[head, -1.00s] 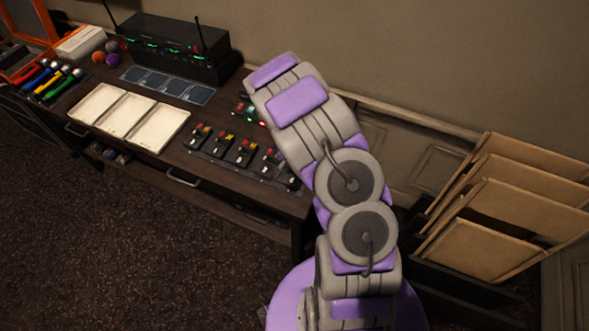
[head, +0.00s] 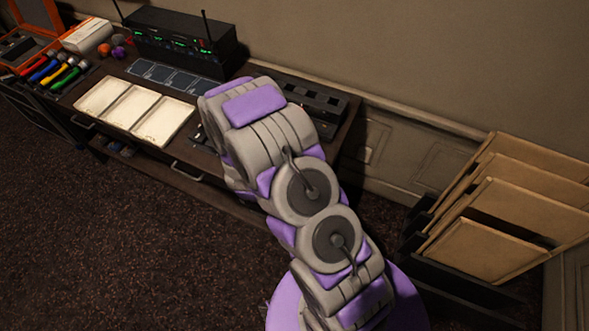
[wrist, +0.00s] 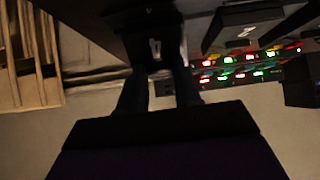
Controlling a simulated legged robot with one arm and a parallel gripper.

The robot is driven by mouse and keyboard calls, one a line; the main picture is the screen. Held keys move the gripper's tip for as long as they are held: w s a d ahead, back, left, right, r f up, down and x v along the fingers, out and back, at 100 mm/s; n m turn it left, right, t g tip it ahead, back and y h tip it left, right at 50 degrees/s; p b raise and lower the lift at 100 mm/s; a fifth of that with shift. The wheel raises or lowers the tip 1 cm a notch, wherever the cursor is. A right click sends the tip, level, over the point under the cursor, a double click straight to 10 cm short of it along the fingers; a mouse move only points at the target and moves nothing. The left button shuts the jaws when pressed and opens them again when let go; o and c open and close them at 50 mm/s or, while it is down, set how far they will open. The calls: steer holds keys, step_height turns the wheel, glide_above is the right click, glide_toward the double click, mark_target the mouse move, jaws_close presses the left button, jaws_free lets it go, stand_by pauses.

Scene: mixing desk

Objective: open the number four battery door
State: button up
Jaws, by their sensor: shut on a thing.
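In the wrist view, the two dark fingers of my gripper (wrist: 158,74) reach up the picture, one on each side of a dark piece with a small white mark (wrist: 155,47). They are shut on this piece. It may be a battery door, but I cannot read its number or tell how far it is open. A dark block with a pale mark (wrist: 246,31) is to its right, apart from my fingers. In the head view my arm hides my gripper and most of the small units at the desk's right end.
Lit red and green lights (wrist: 247,66) show in the wrist view. In the head view, white trays (head: 134,112), a black receiver rack (head: 180,44) with antennas and coloured handheld items (head: 55,73) are on the desk. Cardboard folders (head: 505,215) stand at right.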

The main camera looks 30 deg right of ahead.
steer(key=t+h, duration=0.1)
steer(key=s+a+f+t+h, duration=0.1)
steer(key=shift+s+a+h+b, duration=0.15)
steer(key=shift+a+h+b, duration=0.15)
steer(key=shift+b, duration=0.1)
steer(key=shift+s+a+f+t+h+b, duration=0.2)
steer(key=shift+s+a+t+h+b, duration=0.1)
steer(key=shift+t+h+b, duration=0.3)
steer(key=shift+s+a+f+t+h+b, duration=0.15)
steer(key=shift+a+t+h+b, duration=0.2)
steer(key=shift+h+b, duration=0.3)
steer(key=o, duration=1.1)
steer(key=shift+c, duration=0.2)
steer(key=shift+r, duration=0.1)
steer(key=p+v, duration=0.1)
steer(key=v, duration=1.6)
steer(key=shift+a+f, duration=0.15)
steer(key=shift+f, duration=0.2)
steer(key=shift+s, duration=0.1)
